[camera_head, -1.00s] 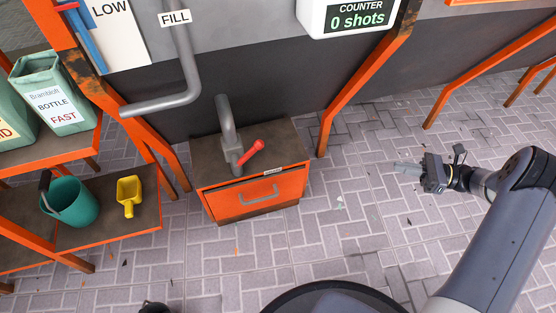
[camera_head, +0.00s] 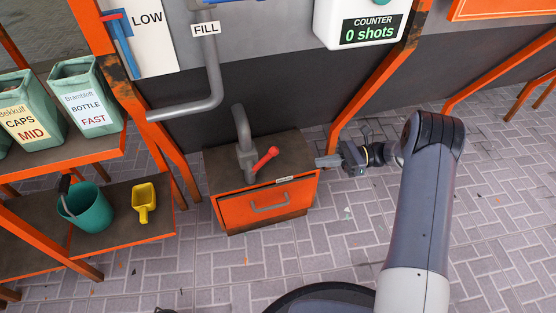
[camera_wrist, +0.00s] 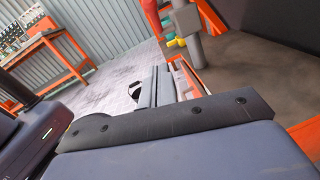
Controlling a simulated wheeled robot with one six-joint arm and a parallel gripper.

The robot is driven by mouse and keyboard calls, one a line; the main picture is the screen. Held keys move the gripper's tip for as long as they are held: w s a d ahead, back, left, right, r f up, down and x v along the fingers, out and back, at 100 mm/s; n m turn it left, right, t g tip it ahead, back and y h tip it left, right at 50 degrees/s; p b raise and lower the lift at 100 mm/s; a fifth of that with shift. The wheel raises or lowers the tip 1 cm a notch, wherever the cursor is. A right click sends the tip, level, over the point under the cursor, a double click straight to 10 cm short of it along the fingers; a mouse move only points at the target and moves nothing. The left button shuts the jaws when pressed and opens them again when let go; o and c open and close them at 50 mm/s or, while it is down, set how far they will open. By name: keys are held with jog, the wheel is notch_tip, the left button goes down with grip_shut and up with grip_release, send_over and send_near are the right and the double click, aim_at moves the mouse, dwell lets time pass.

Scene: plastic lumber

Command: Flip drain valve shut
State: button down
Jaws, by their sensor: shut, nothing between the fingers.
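The drain valve has a red handle (camera_head: 265,159) on a grey vertical pipe (camera_head: 243,128), standing on an orange cabinet with a dark top (camera_head: 225,166). The handle slants up and to the right from the valve body. My gripper (camera_head: 322,161) is shut and empty at the cabinet's right edge, to the right of the red handle and apart from it. In the wrist view, the fingers of my gripper (camera_wrist: 155,88) point toward the grey pipe (camera_wrist: 190,40), with part of the red handle (camera_wrist: 151,14) at the top.
An orange drawer (camera_head: 270,203) with a grey handle fronts the cabinet. The grey fill pipe (camera_head: 190,108) hangs to the upper left. Shelves at left hold green bins (camera_head: 85,97), a teal bucket (camera_head: 88,210) and a yellow scoop (camera_head: 144,202). An orange post (camera_head: 375,75) stands behind my gripper.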

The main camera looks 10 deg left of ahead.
jog(key=b, duration=0.5)
send_near(262, 159)
jog(key=shift+s+a+f, duration=0.75)
jog(key=shift+s+a, duration=0.35)
jog(key=shift+a, duration=0.95)
jog(key=shift+r+p, duration=0.2)
jog(key=shift+p, duration=0.3)
